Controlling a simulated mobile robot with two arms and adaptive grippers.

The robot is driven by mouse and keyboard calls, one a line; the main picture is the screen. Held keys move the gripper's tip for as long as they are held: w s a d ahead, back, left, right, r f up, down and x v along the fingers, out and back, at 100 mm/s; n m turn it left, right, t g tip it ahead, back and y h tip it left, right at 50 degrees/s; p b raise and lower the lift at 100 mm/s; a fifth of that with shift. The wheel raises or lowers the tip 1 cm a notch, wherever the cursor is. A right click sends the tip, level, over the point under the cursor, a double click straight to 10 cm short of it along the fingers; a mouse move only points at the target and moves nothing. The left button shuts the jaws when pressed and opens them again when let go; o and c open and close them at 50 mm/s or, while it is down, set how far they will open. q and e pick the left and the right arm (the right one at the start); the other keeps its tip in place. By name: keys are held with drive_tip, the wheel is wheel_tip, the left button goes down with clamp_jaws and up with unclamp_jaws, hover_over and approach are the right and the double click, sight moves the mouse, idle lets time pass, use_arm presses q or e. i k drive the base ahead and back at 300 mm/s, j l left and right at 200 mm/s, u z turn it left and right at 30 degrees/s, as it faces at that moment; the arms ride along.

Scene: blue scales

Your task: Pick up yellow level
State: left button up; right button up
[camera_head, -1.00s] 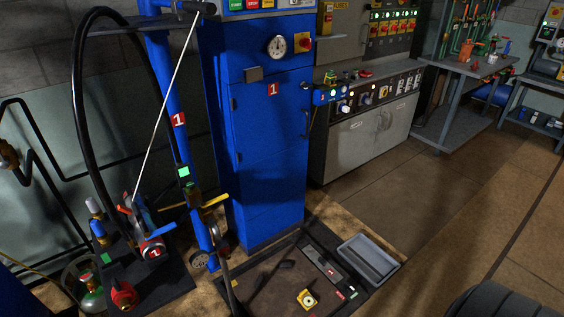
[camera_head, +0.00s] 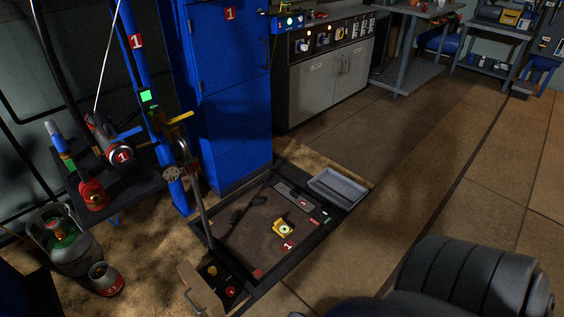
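A small yellow object with a pale round face (camera_head: 282,229), which looks like the yellow level, lies on the brown floor of a dark-framed scale platform (camera_head: 240,246). It sits right of the platform's middle, near a red tag marked 1. Neither of my grippers shows in the head view. Nothing visible touches the yellow object.
A grey tray (camera_head: 338,188) lies at the platform's right edge. A blue cabinet (camera_head: 229,110) stands behind it. A blue post with a lever and gas cylinders (camera_head: 70,245) are at left. A tan box (camera_head: 203,290) is in front. Open floor lies right.

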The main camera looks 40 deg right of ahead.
sight(283, 230)
drive_tip(key=z, duration=1.35)
drive_tip(key=i+l, duration=0.15)
drive_tip(key=i, duration=0.45)
drive_tip(key=j+u, duration=0.05)
